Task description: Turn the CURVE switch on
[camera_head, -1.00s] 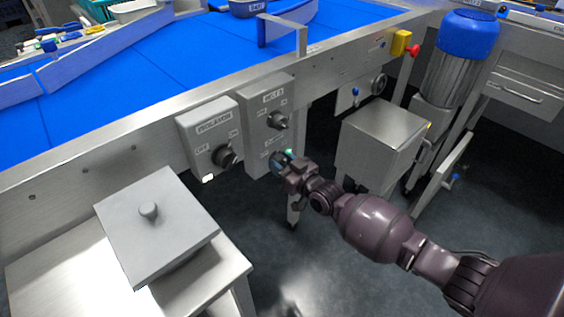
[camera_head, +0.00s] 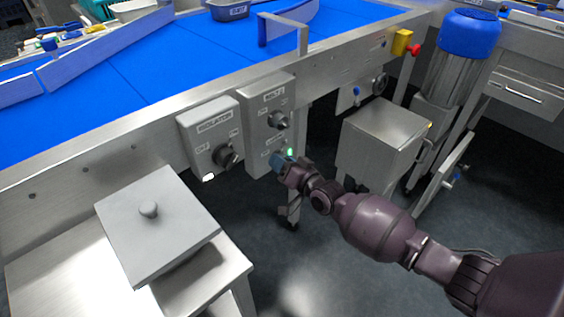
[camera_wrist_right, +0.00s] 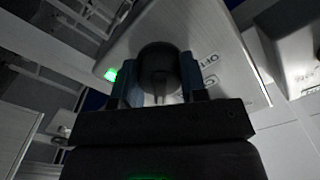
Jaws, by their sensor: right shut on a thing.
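My right gripper (camera_head: 281,163) is at the lower part of the grey two-switch box (camera_head: 257,125) under the conveyor's edge. Its blue fingers are shut around the dark round knob (camera_wrist_right: 159,68) of the lower switch, one finger on each side in the right wrist view. The lower label in the head view is too blurred to read surely as CURVE. A green light (camera_wrist_right: 110,74) glows on the box face beside the knob; it also shows by the fingers in the head view (camera_head: 289,152). The knob's exact angle is hard to tell. My left gripper is not in view.
Another knob (camera_head: 279,120) sits above on the same box. A separate switch box (camera_head: 212,135) with a black knob is to its left. A lidded grey box (camera_head: 158,226) stands on a steel table at lower left. A steel cabinet (camera_head: 382,143) stands right of my gripper.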

